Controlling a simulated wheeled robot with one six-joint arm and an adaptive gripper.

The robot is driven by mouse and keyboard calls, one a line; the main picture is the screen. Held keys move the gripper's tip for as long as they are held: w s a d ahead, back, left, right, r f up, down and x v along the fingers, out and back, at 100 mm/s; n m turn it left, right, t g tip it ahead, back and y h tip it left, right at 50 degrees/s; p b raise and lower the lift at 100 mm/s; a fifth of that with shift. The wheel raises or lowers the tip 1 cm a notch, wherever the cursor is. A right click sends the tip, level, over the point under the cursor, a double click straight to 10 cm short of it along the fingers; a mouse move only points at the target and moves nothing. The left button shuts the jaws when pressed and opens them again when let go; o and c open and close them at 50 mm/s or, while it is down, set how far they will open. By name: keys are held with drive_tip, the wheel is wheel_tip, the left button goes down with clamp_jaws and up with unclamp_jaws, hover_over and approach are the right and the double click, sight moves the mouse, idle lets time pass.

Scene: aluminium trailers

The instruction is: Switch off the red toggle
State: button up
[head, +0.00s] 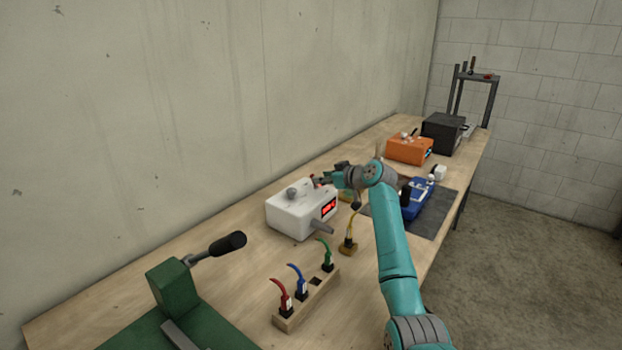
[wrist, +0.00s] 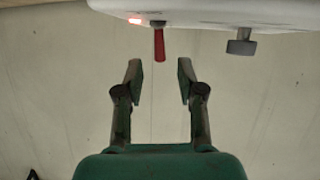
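The red toggle (wrist: 159,44) is a short red lever on the white box (wrist: 210,10), which also shows on the bench in the head view (head: 292,215). In the wrist view the lever points down the picture, toward the gap between my fingers. In the head view my gripper (head: 325,181) is over the far end of the white box, and the toggle is hard to make out.
A grey knob (wrist: 241,42) stands on the same box, right of the toggle. On the bench are a wooden block with coloured cables (head: 307,300), a blue device (head: 428,204), an orange box (head: 405,150), a black box (head: 443,132) and a green machine (head: 170,282). The wall runs close behind.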

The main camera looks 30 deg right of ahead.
drive_tip(key=shift+x, duration=3.2)
clamp_jaws()
